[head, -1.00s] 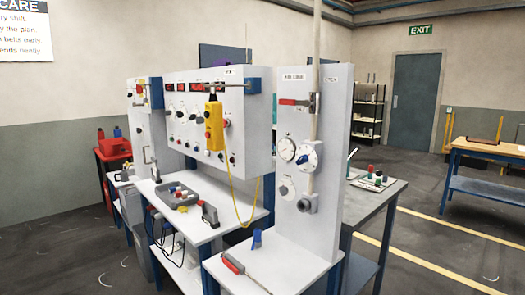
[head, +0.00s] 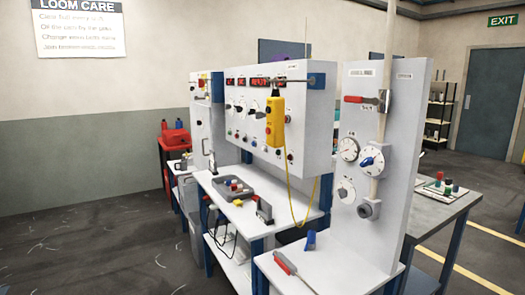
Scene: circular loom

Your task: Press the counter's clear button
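The control panel (head: 262,138) is a white upright box in the middle of the head view. It carries several red-lit displays (head: 258,82) along its top, with knobs and small coloured buttons below. Which display is the counter, and which button is its clear button, is too small to tell. A yellow pendant (head: 275,122) with buttons hangs in front of the panel's right part on a yellow cable and hides some of it. Neither of my grippers shows in the view.
A nearer white panel (head: 372,225) with gauges and a red-handled lever (head: 362,100) stands at right. Below are a shelf with a grey tray (head: 233,190) and a red-handled tool (head: 285,263). A red toolbox (head: 175,137) stands behind at left.

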